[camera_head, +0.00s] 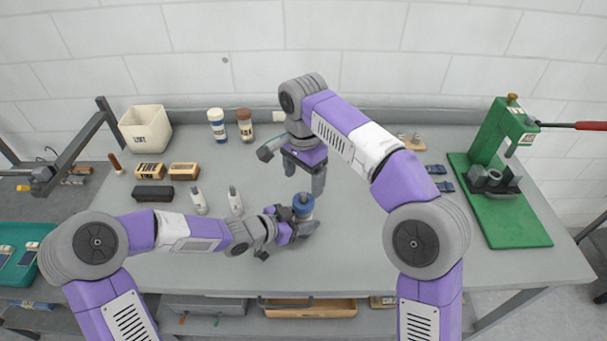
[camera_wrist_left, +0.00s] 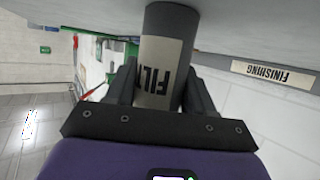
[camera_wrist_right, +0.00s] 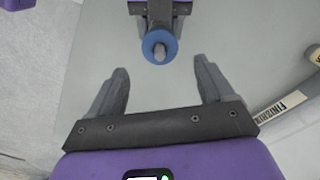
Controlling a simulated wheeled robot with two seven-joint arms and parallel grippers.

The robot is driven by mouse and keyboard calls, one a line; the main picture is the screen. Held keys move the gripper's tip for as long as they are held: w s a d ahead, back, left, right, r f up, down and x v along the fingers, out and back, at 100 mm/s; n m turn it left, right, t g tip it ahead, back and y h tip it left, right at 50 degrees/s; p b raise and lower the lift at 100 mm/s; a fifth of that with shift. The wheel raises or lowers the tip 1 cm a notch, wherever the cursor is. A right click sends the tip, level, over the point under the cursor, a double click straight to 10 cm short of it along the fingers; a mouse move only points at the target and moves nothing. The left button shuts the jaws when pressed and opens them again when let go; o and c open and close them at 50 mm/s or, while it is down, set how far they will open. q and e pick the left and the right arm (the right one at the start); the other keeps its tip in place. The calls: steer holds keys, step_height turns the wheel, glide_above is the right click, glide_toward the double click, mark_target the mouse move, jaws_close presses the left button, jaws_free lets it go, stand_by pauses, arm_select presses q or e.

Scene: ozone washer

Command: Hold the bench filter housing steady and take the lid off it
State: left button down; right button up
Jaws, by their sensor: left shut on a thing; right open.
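The bench filter housing is a dark grey cylinder with a beige label, upright in the left wrist view (camera_wrist_left: 163,25). Its round blue lid (camera_head: 303,200) is on top, with a grey knob in its middle; the lid also shows in the right wrist view (camera_wrist_right: 160,45). My left gripper (camera_head: 300,217) is shut around the housing's body from the left, one finger on each side. My right gripper (camera_head: 303,178) is open and empty, pointing down just above the lid. In the right wrist view the lid lies just beyond the fingertips, not between them. The left gripper hides much of the housing.
Two small bottles (camera_head: 235,201) stand left of the housing. Brushes and blocks (camera_head: 150,171), a white bin (camera_head: 146,129) and two jars (camera_head: 216,124) are farther back left. A green press (camera_head: 500,150) stands at the right. The bench right of the housing is mostly clear.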

mark_target(304, 193)
step_height(304, 193, down, 8)
steer(key=shift+r, duration=0.2)
stand_by(0.3)
steer(key=c, duration=1.1)
steer(key=n, duration=0.6)
steer(key=shift+n, duration=0.4)
steer(key=o, duration=1.2)
steer(key=shift+r, duration=0.15)
